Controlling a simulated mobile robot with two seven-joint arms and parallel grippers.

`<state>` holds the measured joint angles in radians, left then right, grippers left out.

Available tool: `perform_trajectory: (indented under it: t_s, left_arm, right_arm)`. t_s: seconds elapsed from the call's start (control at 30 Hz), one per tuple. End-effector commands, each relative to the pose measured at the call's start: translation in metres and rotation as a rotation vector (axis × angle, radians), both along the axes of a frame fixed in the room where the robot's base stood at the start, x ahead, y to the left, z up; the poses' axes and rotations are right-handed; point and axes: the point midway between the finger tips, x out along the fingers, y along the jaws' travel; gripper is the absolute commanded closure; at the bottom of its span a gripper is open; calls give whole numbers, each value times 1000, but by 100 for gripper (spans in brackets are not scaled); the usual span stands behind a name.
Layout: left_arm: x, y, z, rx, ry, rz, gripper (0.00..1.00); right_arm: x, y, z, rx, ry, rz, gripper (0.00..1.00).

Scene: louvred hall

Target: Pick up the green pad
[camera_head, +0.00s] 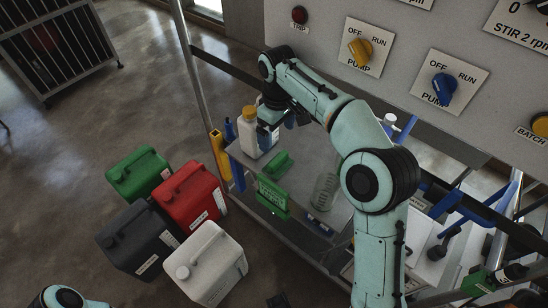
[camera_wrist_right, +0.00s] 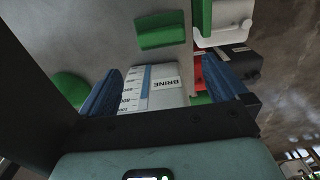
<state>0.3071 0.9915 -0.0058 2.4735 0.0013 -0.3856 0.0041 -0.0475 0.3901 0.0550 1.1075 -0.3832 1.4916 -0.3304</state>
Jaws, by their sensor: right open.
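The green pad (camera_head: 280,163) is a small flat block lying on the grey cart top, in front of a white bottle. It also shows near the top of the right wrist view (camera_wrist_right: 162,30), clear of the fingers. My right gripper (camera_head: 279,119) is above the back of the cart, beside the bottle and behind the pad. In the right wrist view its two blue fingers (camera_wrist_right: 161,86) are apart. The white bottle labelled BRINE (camera_wrist_right: 160,84) shows between them; I cannot tell whether they touch it. My left gripper is out of view.
The yellow-capped bottle (camera_head: 249,133) stands beside my right gripper. A green sign (camera_head: 272,195) is at the cart's front edge, with a clear glass vessel (camera_head: 325,190) to its right. Several jerrycans, including a red one (camera_head: 190,195), stand on the floor left. A control panel (camera_head: 325,40) rises behind.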

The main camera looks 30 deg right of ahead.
Motion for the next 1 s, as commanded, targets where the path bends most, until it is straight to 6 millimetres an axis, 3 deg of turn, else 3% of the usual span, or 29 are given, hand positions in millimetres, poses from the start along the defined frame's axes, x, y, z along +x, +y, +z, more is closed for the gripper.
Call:
perform_trajectory:
  t_s: [0.03,0.2,0.47,0.8,1.0]
  left_arm:
    - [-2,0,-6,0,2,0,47]
    - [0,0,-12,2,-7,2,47]
    - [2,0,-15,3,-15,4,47]
    - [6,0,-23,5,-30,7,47]
    - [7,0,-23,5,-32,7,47]
  right_arm:
    - [-1,0,-15,0,5,0,0]
    - [-1,0,-45,0,4,-1,0]
    - [-2,0,-65,1,1,-1,0]
    - [-7,0,-109,0,2,0,0]
    - [-7,0,-112,1,1,-1,0]
